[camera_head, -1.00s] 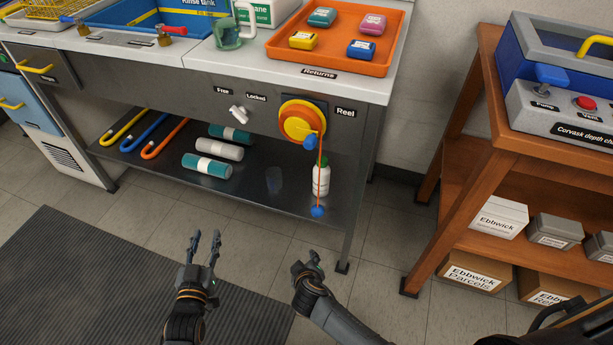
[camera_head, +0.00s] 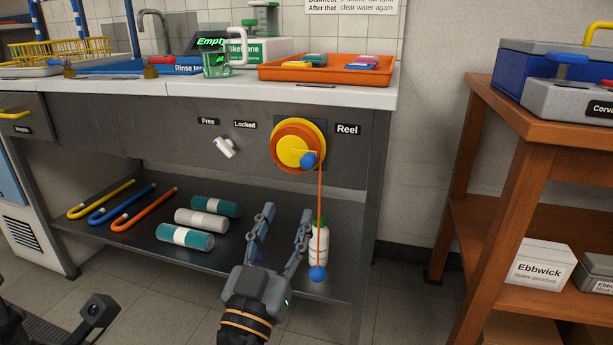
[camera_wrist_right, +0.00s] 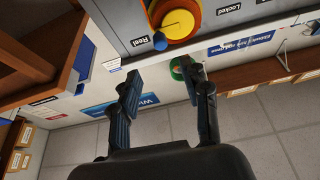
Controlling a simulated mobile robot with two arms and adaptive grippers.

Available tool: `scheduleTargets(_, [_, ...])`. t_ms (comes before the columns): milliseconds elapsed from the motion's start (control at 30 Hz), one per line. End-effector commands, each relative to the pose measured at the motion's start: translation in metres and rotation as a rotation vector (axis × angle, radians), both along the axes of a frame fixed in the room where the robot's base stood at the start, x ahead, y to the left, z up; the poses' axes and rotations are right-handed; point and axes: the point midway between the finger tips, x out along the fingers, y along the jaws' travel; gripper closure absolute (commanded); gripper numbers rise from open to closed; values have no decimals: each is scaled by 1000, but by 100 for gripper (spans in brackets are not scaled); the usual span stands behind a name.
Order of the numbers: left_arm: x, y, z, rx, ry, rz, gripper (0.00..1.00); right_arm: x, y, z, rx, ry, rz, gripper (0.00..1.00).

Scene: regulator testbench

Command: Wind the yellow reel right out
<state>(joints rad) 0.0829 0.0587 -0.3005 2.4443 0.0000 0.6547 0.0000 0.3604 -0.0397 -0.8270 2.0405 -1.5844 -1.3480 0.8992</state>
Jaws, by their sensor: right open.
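The yellow reel (camera_head: 291,139) with an orange rim is on the bench's grey front panel, beside the "Reel" label. A blue knob (camera_head: 309,160) sits at its lower right. An orange cord (camera_head: 320,210) hangs from it to a blue ball (camera_head: 318,273). A white lever (camera_head: 224,147) is under the "Free" and "Locked" labels, slanting down to the right. My right gripper (camera_head: 286,213) is open and empty, below the reel and left of the cord. In the right wrist view its fingers (camera_wrist_right: 160,75) are apart, with the reel (camera_wrist_right: 180,18) beyond them. My left gripper's fingers do not show.
A white bottle (camera_head: 318,248) stands on the lower shelf behind the cord. Several cylinders and hooked rods lie left of it. An orange tray (camera_head: 268,74) is on the bench top. A wooden rack (camera_head: 535,130) stands to the right, with a floor gap between.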

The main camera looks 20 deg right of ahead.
Motion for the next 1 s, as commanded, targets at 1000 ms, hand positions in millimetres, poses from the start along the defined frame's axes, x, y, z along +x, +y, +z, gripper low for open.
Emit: scheduleTargets(1000, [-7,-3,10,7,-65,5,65,100,-68,49,-5,6,0,54])
